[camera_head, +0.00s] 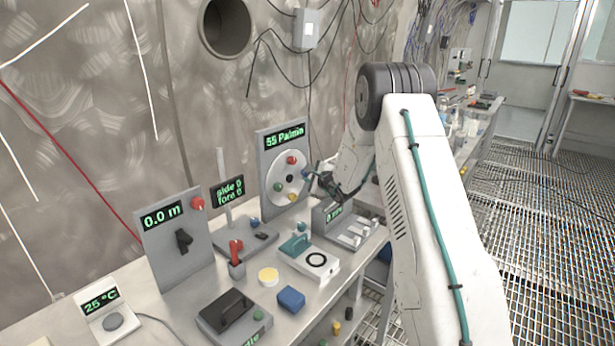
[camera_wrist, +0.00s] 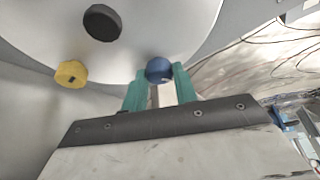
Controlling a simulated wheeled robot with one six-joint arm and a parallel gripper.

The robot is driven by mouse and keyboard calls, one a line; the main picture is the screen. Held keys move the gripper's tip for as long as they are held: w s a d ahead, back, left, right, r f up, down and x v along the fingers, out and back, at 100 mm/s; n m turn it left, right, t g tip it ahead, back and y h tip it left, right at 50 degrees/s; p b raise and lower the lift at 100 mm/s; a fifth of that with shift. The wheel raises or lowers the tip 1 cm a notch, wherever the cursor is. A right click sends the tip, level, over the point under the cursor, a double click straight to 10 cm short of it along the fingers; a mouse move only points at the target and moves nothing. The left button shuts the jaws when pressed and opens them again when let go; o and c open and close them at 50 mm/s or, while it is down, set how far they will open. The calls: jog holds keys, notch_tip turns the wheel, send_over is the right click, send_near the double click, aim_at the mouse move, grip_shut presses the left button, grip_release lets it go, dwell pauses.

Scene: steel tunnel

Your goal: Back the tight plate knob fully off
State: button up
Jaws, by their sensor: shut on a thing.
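An upright grey panel reading "55 Pa/min" (camera_head: 281,136) carries a round pale plate (camera_head: 302,158) with coloured knobs around a dark centre. The red knob (camera_head: 291,160) is at the top, the green knob (camera_head: 278,187) at lower left and the yellow knob (camera_head: 292,197) at the bottom. The blue knob (camera_head: 306,173) is on the right. In the wrist view the blue knob (camera_wrist: 160,69) sits between the green fingers of my gripper (camera_wrist: 160,84), which is shut on it. The yellow knob (camera_wrist: 71,74) and black hub (camera_wrist: 102,22) are clear of the fingers. Thread engagement cannot be seen.
A "0.0 m" panel (camera_head: 161,217) and a lever box (camera_head: 243,240) stand left of the plate. A switch box (camera_head: 347,228) is close below my gripper. Small boxes and a blue block (camera_head: 291,298) lie on the bench front.

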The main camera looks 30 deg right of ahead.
jog(key=shift+a, duration=0.2)
jog(key=o, duration=1)
jog(key=shift+a, duration=0.1)
jog(key=shift+c, duration=0.2)
jog(key=shift+d, duration=0.2)
jog(key=s+r, duration=0.1)
jog(key=s, duration=0.6)
jog(key=shift+s+r, duration=0.25)
jog(key=shift+s, duration=0.1)
